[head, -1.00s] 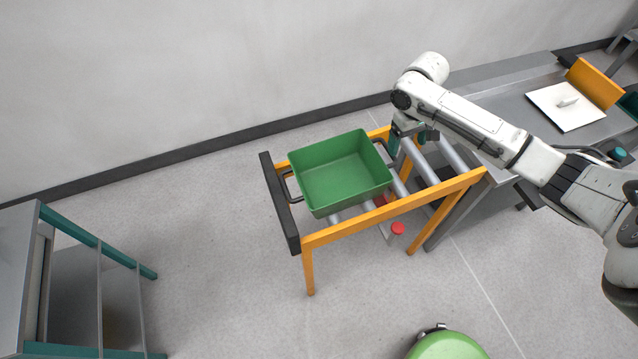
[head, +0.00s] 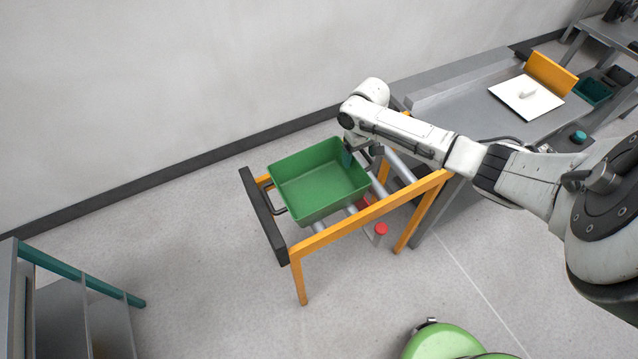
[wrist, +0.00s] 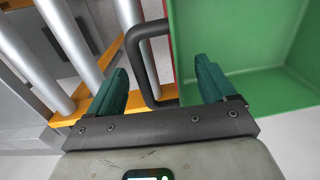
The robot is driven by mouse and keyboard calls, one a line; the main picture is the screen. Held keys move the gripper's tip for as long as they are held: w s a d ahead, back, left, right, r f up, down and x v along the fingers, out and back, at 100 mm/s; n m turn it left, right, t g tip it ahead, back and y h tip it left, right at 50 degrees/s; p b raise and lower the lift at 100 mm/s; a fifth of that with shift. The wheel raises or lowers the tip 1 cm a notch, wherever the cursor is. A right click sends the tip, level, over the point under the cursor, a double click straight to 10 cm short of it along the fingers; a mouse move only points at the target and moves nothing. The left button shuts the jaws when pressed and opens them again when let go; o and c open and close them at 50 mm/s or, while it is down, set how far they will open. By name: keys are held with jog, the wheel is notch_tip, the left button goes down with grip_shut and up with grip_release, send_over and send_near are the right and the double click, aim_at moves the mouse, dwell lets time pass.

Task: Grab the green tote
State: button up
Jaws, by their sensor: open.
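The green tote (head: 318,181) is empty and sits on the roller stand, with a dark handle at each end. In the wrist view its near wall and inside (wrist: 245,40) fill the right side. My gripper (head: 350,157) is at the tote's right end in the head view. In the wrist view my gripper (wrist: 160,85) is open, its two teal fingers on either side of the dark handle (wrist: 145,62) and the tote's wall. I cannot tell whether either finger touches them. In the head view the arm hides the right handle.
The orange-framed roller stand (head: 350,227) has a black end stop (head: 262,215) at its left. A grey bench (head: 470,105) with a white plate (head: 527,97) adjoins it on the right. A grey rack with teal rails (head: 80,273) stands at the lower left. Floor between is clear.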

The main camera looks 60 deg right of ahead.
jog(key=shift+f, duration=0.9)
jog(key=c, duration=1.5)
grip_shut()
jog(key=shift+r, duration=0.15)
